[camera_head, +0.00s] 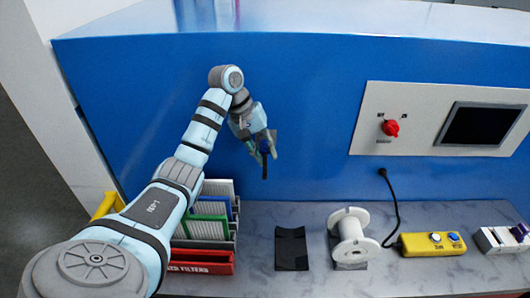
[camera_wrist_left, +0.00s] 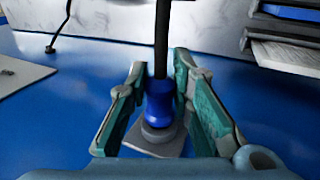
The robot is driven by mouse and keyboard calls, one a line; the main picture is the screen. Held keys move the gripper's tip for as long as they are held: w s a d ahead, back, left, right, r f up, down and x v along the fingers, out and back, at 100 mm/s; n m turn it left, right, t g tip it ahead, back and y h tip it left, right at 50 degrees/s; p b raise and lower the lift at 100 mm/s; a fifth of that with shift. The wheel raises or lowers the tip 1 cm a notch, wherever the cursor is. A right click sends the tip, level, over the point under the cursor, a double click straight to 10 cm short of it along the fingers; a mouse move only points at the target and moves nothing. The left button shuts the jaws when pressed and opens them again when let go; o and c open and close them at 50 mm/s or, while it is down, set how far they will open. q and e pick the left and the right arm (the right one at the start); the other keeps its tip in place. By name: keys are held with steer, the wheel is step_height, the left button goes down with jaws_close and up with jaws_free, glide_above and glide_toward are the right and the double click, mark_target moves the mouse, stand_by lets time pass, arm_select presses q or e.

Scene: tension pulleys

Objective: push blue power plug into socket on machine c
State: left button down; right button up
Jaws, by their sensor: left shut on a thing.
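My left gripper (camera_head: 265,152) is at the blue machine face (camera_head: 310,110), left of the white control panel. In the left wrist view its two green-grey fingers (camera_wrist_left: 160,100) are shut on the blue power plug (camera_wrist_left: 159,104). A black cable (camera_wrist_left: 162,35) runs from the plug toward the top of that view, and hangs down below the gripper in the head view (camera_head: 264,172). A grey round socket on a light square plate (camera_wrist_left: 158,147) shows right behind the plug. The plug's end is at the socket; how deep it sits cannot be told. My right gripper is not in view.
The white panel (camera_head: 368,110) has a red knob (camera_head: 391,128) and a dark screen (camera_head: 482,125). Below, the marble worktop (camera_head: 310,212) holds a filter rack (camera_head: 205,225), black holder (camera_head: 291,248), white spool (camera_head: 351,235) and yellow button box (camera_head: 432,243). A black cord (camera_head: 396,205) reaches the blue face.

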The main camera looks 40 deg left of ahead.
arm_select(q)
steer(key=shift+w+a, duration=0.25)
steer(key=shift+w, duration=0.05)
steer(key=c, duration=1.3)
jaws_free()
steer(key=shift+c, duration=0.2)
